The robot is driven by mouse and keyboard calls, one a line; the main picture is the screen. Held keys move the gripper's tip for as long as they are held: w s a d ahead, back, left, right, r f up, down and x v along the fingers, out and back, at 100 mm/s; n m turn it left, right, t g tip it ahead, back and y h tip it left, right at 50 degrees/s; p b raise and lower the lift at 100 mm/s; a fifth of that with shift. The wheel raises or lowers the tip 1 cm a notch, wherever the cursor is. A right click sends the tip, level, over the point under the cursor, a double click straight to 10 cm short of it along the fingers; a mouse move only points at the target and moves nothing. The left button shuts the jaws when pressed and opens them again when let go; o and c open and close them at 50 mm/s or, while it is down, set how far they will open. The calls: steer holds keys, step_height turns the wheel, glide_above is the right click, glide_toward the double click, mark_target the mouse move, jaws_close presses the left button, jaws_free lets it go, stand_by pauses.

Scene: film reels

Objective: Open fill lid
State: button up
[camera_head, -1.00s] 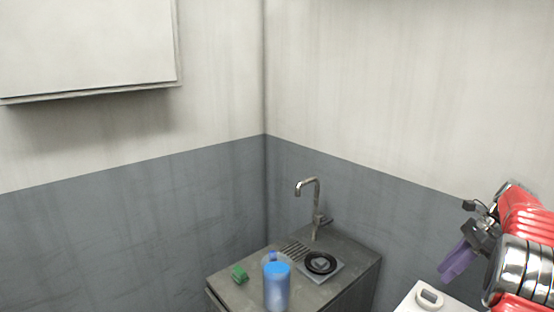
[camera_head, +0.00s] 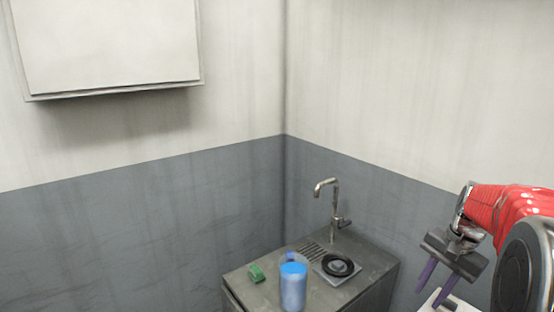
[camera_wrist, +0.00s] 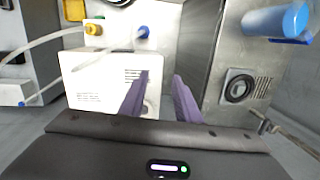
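A white machine (camera_wrist: 88,91) with a vent grille sits ahead and to the left of my fingers in the wrist view. A yellow cap (camera_wrist: 93,29) and a blue cap (camera_wrist: 143,32) are on its far edge; I cannot tell which part is the fill lid. Only a sliver of the white machine (camera_head: 432,301) shows in the head view, at the bottom edge beneath my gripper. My gripper (camera_head: 436,290) points down over it, its purple fingers apart with nothing between them. In the wrist view my gripper (camera_wrist: 161,80) is also open, over the machine's right side.
A metal counter (camera_head: 350,297) stands left of the machine in the head view. On it are a blue bottle (camera_head: 292,290), a green sponge (camera_head: 257,273), a black ring (camera_head: 338,265) and a faucet (camera_head: 335,205). A pale hose (camera_wrist: 45,41) runs to the machine's left.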

steer(key=s+a+r+n+t, duration=0.1)
steer(key=s+a+n, duration=0.3)
steer(key=a, duration=0.4)
steer(key=s+a+r+n+t+h, duration=0.1)
steer(key=s+a+r+n+t, duration=0.1)
steer(key=s+a+n, duration=0.2)
steer(key=s+a+r+n+t, duration=0.1)
steer(key=s+a+n, duration=0.3)
steer(key=s+a, duration=0.4)
steer(key=a+r, duration=0.1)
steer(key=a, duration=0.4)
steer(key=shift+s+a+t+h, duration=0.15)
steer(key=shift+s+t+h, duration=0.15)
steer(key=shift+s+h, duration=0.1)
steer(key=shift+w, duration=0.1)
